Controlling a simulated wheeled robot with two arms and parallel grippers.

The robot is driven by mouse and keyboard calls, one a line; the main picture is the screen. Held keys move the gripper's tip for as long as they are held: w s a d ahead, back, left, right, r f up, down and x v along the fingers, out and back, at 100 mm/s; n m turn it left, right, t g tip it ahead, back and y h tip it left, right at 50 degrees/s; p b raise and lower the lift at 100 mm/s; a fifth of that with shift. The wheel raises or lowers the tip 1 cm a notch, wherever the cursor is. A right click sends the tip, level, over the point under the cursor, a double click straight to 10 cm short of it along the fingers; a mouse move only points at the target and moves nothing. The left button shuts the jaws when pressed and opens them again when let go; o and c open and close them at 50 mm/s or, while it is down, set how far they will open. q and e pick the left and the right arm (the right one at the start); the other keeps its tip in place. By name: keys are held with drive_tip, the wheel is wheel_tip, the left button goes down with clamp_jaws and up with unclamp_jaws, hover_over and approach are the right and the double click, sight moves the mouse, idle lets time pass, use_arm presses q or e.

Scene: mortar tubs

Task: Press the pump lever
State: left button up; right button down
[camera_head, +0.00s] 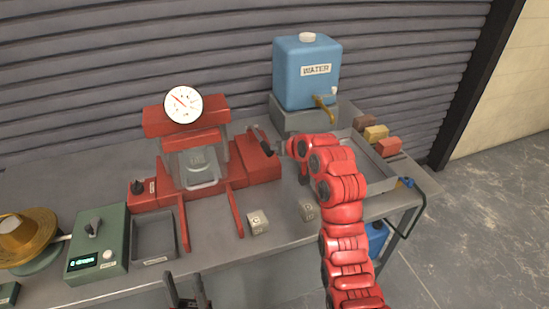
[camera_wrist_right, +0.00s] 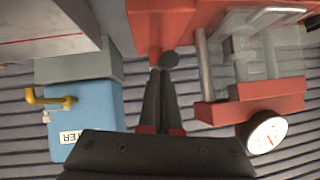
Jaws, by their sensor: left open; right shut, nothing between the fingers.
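The red press (camera_head: 187,130) with a round dial gauge stands at the back of the bench. Its red pump box (camera_head: 258,165) is on its right side, with a dark pump lever (camera_head: 262,139) rising from it at a tilt. My right gripper (camera_head: 279,148) is shut and empty beside the lever. In the right wrist view the shut fingertips (camera_wrist_right: 158,76) are close to the lever's round dark knob (camera_wrist_right: 168,60); I cannot tell whether they touch. My left gripper (camera_head: 188,292) is open and empty at the bottom edge, in front of the bench.
A blue water tank (camera_head: 307,73) with a brass tap stands behind right. A grey tray (camera_head: 369,166) and coloured blocks (camera_head: 376,133) lie right. Two stone cubes (camera_head: 258,222) sit in front.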

drive_tip(key=b+v, duration=0.1)
drive_tip(key=v, duration=0.6)
drive_tip(key=shift+r+b, duration=0.4)
drive_tip(key=shift+s+d, duration=0.1)
idle(0.9)
